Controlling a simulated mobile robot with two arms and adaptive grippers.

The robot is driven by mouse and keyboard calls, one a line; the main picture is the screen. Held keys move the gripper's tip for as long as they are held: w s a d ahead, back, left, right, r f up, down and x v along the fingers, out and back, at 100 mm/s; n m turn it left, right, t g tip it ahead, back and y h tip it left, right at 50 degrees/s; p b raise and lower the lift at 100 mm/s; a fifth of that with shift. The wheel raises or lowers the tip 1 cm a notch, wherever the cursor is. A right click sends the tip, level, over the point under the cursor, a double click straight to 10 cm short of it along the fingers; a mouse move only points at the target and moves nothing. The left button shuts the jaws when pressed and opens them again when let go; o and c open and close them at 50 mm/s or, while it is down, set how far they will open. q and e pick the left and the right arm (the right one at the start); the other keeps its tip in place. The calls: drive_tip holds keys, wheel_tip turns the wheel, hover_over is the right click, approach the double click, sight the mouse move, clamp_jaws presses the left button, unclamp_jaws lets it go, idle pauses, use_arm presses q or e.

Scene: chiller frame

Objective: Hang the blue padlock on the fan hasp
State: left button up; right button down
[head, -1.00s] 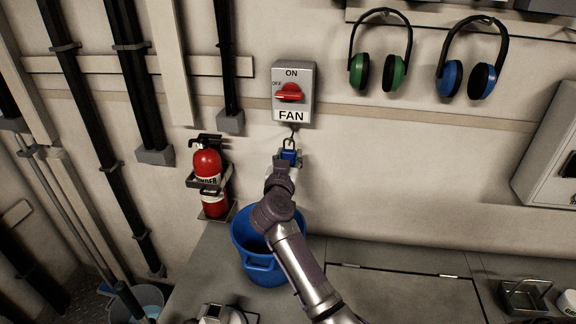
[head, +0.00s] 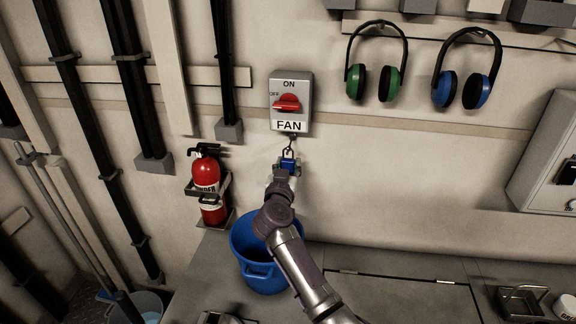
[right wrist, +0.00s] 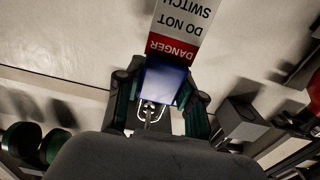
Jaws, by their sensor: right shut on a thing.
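The blue padlock (head: 288,164) is upright below the grey fan switch box (head: 291,103), its shackle up near the small dark hasp (head: 292,137) under the box. My right gripper (head: 286,169) is shut on the padlock body. In the right wrist view the padlock (right wrist: 165,84) sits between the two fingers of the gripper (right wrist: 160,98). Its metal shackle (right wrist: 148,111) overlaps a grey part; I cannot tell whether it passes through the hasp. A white and red danger tag (right wrist: 180,32) hangs with the padlock. My left gripper is not in view.
A red fire extinguisher (head: 208,183) is on the wall to the left. A blue bucket (head: 262,268) stands below my right arm. Green earmuffs (head: 386,84) and blue earmuffs (head: 476,92) hang at the upper right. The wall right of the padlock is clear.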

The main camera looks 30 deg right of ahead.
drive_tip(key=c, duration=0.6)
unclamp_jaws()
drive_tip(key=shift+c, duration=0.2)
